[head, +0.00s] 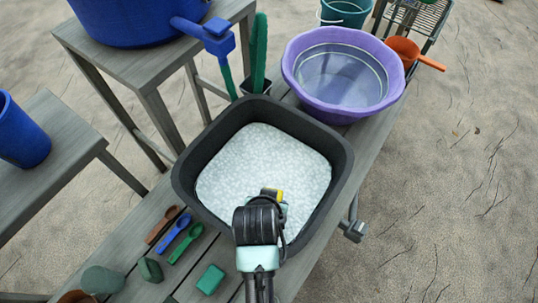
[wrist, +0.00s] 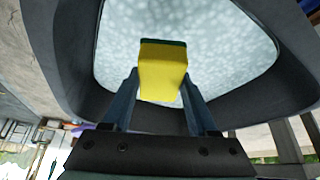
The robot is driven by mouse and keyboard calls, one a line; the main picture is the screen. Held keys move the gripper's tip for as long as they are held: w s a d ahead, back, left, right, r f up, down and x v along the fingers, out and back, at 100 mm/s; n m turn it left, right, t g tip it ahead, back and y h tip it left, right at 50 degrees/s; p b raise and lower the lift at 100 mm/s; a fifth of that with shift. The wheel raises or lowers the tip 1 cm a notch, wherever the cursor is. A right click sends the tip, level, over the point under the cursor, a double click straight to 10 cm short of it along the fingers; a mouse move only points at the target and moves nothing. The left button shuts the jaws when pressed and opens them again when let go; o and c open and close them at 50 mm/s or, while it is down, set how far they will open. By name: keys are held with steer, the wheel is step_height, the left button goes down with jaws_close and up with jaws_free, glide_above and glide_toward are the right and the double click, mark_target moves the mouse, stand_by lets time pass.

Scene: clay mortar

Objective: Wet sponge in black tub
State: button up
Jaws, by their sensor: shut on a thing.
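The black tub (head: 184,182) stands on the grey bench, filled with a pale, speckled, watery-looking surface. Its rim also shows in the wrist view (wrist: 62,50). My gripper (head: 272,192) is over the near part of the tub. In the wrist view my gripper (wrist: 162,90) is shut on a yellow sponge (wrist: 160,80) with a dark green layer along its far edge. I cannot tell whether the sponge touches the pale surface.
A purple basin (head: 300,88) stands beyond the tub, with an orange scoop (head: 405,50) at its right. Several spoons (head: 180,236) and a green block (head: 211,279) lie at the near left on the bench (head: 140,260). A blue tub (head: 130,25) stands on a stool at upper left.

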steer(key=w+r+m+t+h+p, duration=0.1)
steer(key=w+r+m+h+p, duration=0.35)
steer(key=r+p, duration=0.5)
steer(key=shift+y, duration=0.55)
steer(key=f+b, duration=1)
steer(key=f, duration=0.1)
steer(key=s+f+b, duration=0.1)
steer(key=f+b, duration=0.4)
steer(key=shift+a+f+b, duration=0.1)
steer(key=shift+f+b, duration=0.2)
steer(key=shift+b, duration=0.1)
steer(key=shift+f+m+b, duration=0.25)
steer(key=shift+f+b, duration=0.15)
steer(key=shift+f, duration=0.05)
step_height(320, 180, up, 11)
steer(key=w+p, duration=0.1)
steer(key=p, duration=0.9)
steer(key=shift+w+a, duration=0.15)
steer(key=shift+w, duration=0.05)
